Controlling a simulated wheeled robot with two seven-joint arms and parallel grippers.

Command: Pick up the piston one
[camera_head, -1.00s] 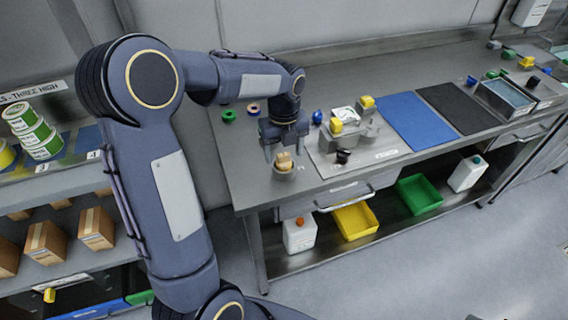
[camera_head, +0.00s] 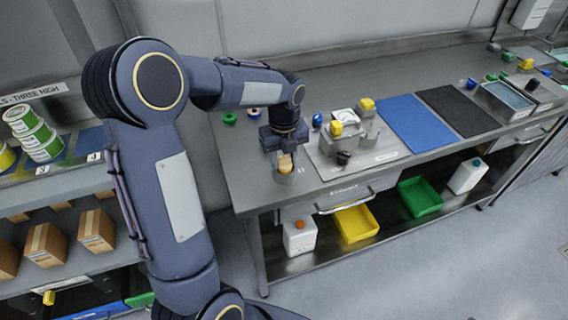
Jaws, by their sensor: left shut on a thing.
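The piston (camera_head: 286,164) is a small tan and yellowish piece standing in a grey round holder (camera_head: 284,178) near the bench's front left edge. My left gripper (camera_head: 285,156) points down from above and is shut on the piston, with its fingers on either side of it. The piston's lower end is hidden in the holder. I cannot tell whether it is lifted at all. My right gripper does not show.
Right of the holder stands a grey machine (camera_head: 342,139) with yellow blocks and a black knob (camera_head: 343,157). A blue mat (camera_head: 408,120) and a black mat (camera_head: 458,108) lie further right. Green (camera_head: 230,117) and pinkish (camera_head: 254,112) rings lie behind the gripper. A drawer handle (camera_head: 345,204) juts out below.

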